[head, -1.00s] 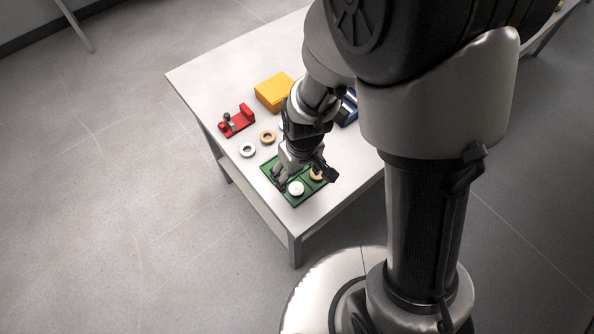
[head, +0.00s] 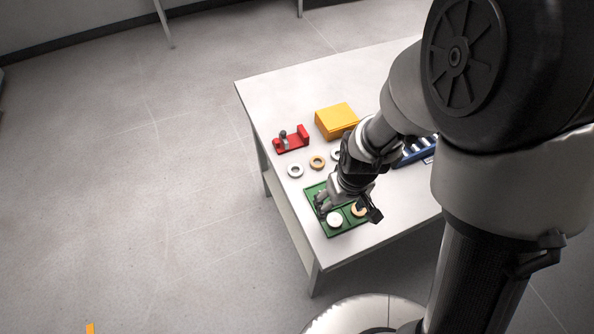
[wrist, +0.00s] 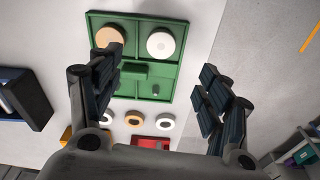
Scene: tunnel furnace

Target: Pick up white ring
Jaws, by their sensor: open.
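My gripper (head: 328,203) is open and empty above the green tray (head: 311,191); its fingers stand wide apart in the wrist view (wrist: 158,78). Other white rings lie loose on the table: one (head: 290,172) at the left in the head view, and one (head: 333,155) partly hidden by my arm. An orange ring (head: 312,163) lies between them.
A red fixture (head: 303,136) and a yellow box (head: 337,120) stand behind the loose rings. A blue rack (head: 417,154) is to the right, partly behind my arm. The white table (head: 262,100) is bare at its left corner and along its front edge.

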